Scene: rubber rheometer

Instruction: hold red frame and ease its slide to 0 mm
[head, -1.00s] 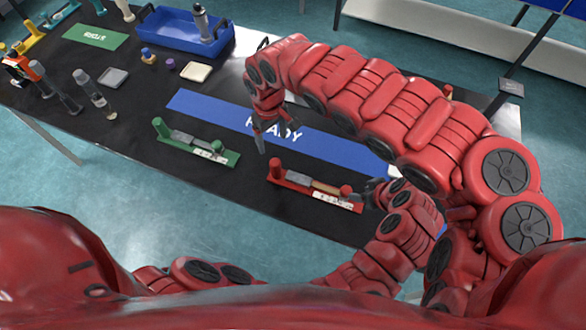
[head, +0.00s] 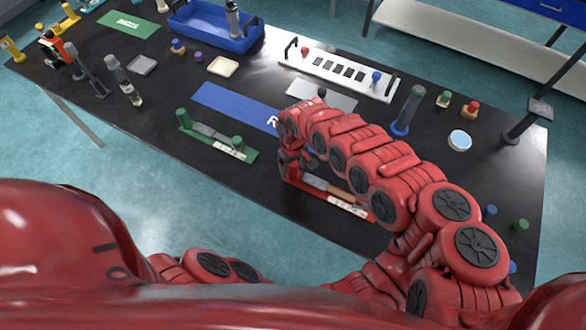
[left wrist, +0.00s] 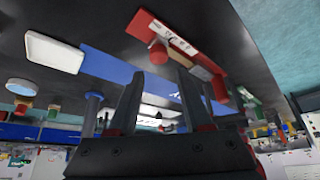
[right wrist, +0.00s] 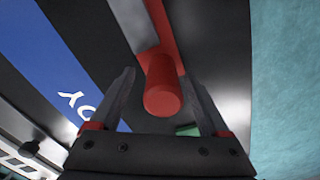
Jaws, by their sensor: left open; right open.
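The red frame (head: 348,206) lies on the black table, with a pale scale label on its front and a grey and tan bar along it. My right gripper (head: 300,163) is low at its left end. In the right wrist view, the open fingers (right wrist: 157,76) stand either side of a red post (right wrist: 163,92) in the picture; no contact is visible. My left gripper (left wrist: 160,72) is open and empty in the left wrist view, below the frame (left wrist: 180,40) in the picture, and is not discernible in the head view. The slide's reading is too small to tell.
A green frame (head: 205,138) of the same kind lies to the left. The blue READY mat (head: 225,104) is behind, partly hidden by my right arm. A white slotted rack (head: 338,72), a blue tray (head: 210,38) and a blue-based cylinder (head: 408,108) stand farther back.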

